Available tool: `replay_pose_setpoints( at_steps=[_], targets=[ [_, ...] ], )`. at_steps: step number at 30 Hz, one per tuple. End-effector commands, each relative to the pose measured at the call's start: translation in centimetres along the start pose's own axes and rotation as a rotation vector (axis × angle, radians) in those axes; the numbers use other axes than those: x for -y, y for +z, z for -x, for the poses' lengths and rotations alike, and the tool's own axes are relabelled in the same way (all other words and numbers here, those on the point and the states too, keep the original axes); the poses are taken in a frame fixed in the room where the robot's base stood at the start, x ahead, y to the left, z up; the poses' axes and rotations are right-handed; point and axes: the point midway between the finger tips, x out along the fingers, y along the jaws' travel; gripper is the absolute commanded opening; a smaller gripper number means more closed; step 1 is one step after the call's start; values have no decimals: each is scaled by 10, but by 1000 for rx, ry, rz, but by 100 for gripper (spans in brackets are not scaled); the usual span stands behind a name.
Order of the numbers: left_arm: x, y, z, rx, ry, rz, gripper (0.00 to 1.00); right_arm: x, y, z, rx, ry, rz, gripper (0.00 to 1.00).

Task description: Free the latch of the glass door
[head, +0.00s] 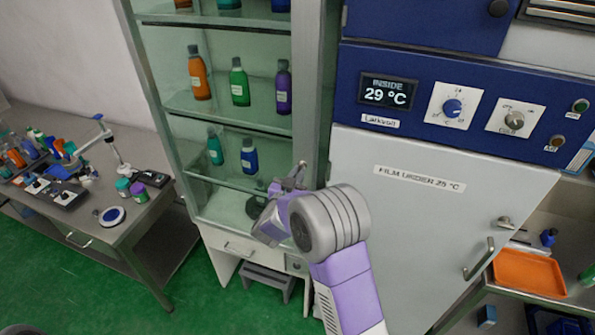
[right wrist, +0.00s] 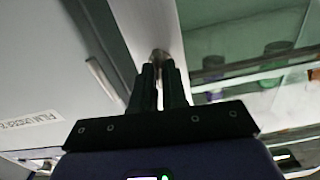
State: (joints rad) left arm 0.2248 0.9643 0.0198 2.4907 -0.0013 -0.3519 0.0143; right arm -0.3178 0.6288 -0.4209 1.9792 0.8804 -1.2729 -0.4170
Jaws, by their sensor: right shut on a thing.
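The glass door (head: 221,110) belongs to a tall cabinet with shelves of bottles, left of the blue and white unit. My right gripper (head: 295,178) is at the right edge frame of this door, low on the cabinet. In the right wrist view my right gripper (right wrist: 159,75) has its two dark fingers closed around a small metal latch (right wrist: 158,55) on the pale frame strip. Most of the latch is hidden between the fingers. My left gripper is not in view.
The white unit door (head: 430,215) with its handle (head: 479,258) stands close on the right. A grey table (head: 150,210) with bottles and tools is at the left. An orange tray (head: 529,272) lies at the lower right. A grey step stool (head: 267,281) stands below the cabinet.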

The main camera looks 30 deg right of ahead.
Motion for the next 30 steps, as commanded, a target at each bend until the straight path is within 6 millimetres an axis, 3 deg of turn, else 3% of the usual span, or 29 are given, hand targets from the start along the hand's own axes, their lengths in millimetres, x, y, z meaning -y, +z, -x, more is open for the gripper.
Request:
replay_pose_setpoints(
  at_steps=[23,24,28,30],
  targets=[
    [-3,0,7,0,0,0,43,0,1,0,0,-1,102,0],
    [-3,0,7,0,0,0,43,0,0,0,0,-1,102,17],
    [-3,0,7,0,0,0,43,0,0,0,0,0,101,37],
    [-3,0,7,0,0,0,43,0,0,0,0,0,100,38]
  ],
)
